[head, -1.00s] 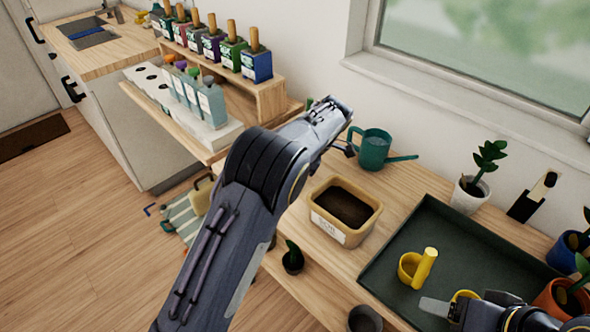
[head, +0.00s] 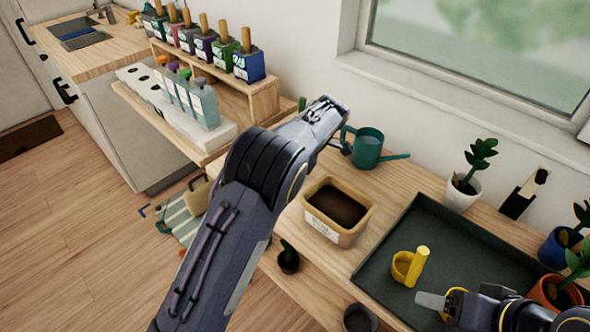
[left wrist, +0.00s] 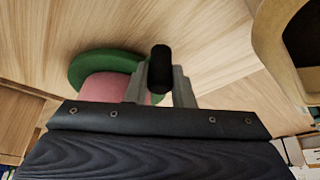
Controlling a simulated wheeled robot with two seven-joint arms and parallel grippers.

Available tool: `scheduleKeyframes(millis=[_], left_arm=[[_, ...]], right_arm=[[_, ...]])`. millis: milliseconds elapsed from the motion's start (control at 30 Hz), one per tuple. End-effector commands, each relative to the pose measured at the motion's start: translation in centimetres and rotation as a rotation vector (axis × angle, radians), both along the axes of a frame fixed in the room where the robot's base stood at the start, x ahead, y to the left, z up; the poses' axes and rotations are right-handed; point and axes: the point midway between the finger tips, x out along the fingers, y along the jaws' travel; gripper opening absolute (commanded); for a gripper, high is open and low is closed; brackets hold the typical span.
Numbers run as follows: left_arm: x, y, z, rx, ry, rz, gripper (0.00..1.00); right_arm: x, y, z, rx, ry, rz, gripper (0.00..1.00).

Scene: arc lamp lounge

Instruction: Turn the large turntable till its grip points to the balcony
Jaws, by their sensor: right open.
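The left wrist view shows a round green disc (left wrist: 91,66) with a pink round part (left wrist: 108,87) on the wood top, which looks like the turntable. A short black grip (left wrist: 160,62) stands at its right edge. My left gripper (left wrist: 165,88) has its two grey fingers close on either side of this grip and appears shut on it. How the grip joins the disc is hidden. In the head view my left arm covers this spot, and no turntable shows. My right gripper (head: 440,301) is open at the tray's front edge.
A soil box (head: 338,210) and a teal watering can (head: 367,148) stand near my left arm. A dark tray (head: 445,240) holds a yellow cup-like piece (head: 402,268). Potted plants line the window side. A bottle rack (head: 203,105) stands behind. No balcony is recognisable.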

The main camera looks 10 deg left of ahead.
Motion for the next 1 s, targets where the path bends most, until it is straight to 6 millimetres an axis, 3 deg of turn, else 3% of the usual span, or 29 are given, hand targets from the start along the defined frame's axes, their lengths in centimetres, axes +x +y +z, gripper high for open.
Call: scheduleKeyframes(millis=[33,167,467,1000], left_arm=[[0.2,0.1,0.2,0.001,-0.006,-0.003,0.27],[0.1,0.1,0.1,0.001,-0.005,-0.001,0.43],[0.1,0.0,0.2,0.001,-0.003,0.000,0.43],[0.1,-2.8,7.0,0.000,-0.005,-0.002,0.43]], right_arm=[[0.0,0.0,0.0,0.000,0.000,0.000,0.69],[0.0,0.0,0.0,0.000,0.000,0.000,0.69],[0.0,0.0,0.0,0.000,0.000,0.000,0.69],[0.0,0.0,0.4,0.000,0.000,0.000,0.69]])
